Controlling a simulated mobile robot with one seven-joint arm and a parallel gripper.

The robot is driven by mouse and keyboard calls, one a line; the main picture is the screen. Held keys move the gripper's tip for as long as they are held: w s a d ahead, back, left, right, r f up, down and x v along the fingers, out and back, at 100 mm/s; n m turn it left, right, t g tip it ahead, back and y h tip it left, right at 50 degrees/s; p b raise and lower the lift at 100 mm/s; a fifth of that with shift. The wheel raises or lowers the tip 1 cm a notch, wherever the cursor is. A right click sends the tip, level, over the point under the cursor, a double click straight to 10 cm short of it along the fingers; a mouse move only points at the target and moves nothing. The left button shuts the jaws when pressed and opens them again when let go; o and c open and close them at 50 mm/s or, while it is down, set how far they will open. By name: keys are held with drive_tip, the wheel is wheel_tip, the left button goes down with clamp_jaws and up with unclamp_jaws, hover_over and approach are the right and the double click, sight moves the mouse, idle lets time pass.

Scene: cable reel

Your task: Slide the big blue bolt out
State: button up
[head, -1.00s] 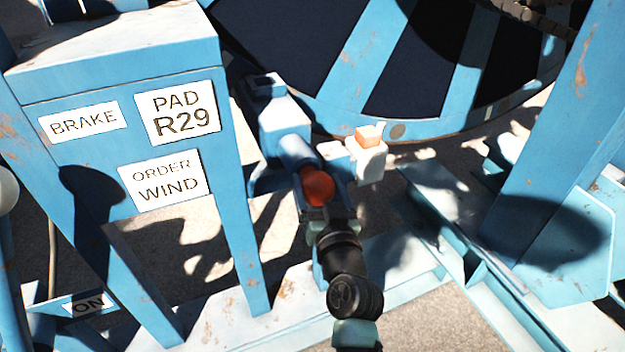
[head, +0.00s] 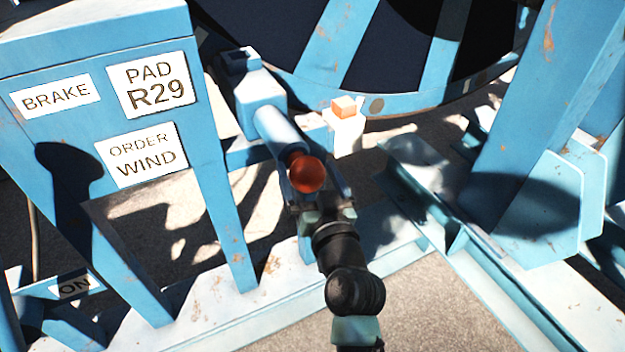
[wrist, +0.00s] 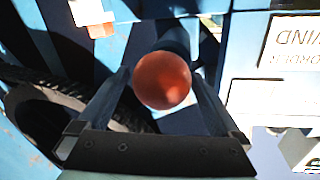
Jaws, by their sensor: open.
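The big blue bolt (head: 277,130) is a thick light-blue cylinder with a round orange-red knob (head: 306,174) on its near end. It sits in a blue housing (head: 258,97) in front of the reel. My gripper (head: 320,200) is just below and in front of the knob in the head view, and its fingers are largely hidden there. In the wrist view the knob (wrist: 163,80) lies between the two open fingers of my gripper (wrist: 160,85), with a visible gap on each side. The bolt's shaft (wrist: 178,38) runs away behind the knob.
A white block with an orange top (head: 344,125) stands right of the bolt. The blue panel with BRAKE, PAD R29 and ORDER WIND signs (head: 150,88) is at left. The striped reel (head: 400,100) is behind. Blue frame beams (head: 530,150) stand at right.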

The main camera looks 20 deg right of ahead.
drive_tip(key=s+a+b, duration=0.1)
drive_tip(key=s+a, duration=0.1)
drive_tip(key=s, duration=1.1)
drive_tip(key=shift+w+r, duration=0.1)
drive_tip(key=w+a+r+n+t+y, duration=0.15)
drive_tip(key=a+r, duration=0.25)
drive_tip(key=r, duration=0.5)
drive_tip(key=w+a+r+n+t, duration=0.15)
drive_tip(key=a+r, duration=0.25)
drive_tip(key=r, duration=0.5)
drive_tip(key=w+a+r+n+t+y, duration=0.1)
drive_tip(key=a+r+t, duration=0.25)
drive_tip(key=r, duration=0.55)
drive_tip(key=s+a+r+t, duration=0.2)
drive_tip(key=s+a+r, duration=0.15)
drive_tip(key=r, duration=0.45)
drive_tip(key=s+a+r+t, duration=0.1)
drive_tip(key=s+a+r, duration=0.1)
drive_tip(key=s+r, duration=0.35)
wheel_tip(320, 180, up, 20)
drive_tip(key=w+p, duration=0.1)
drive_tip(key=p, duration=1.8)
drive_tip(key=shift+w+r, duration=0.25)
drive_tip(key=shift+w, duration=0.1)
drive_tip(key=shift+a, duration=0.1)
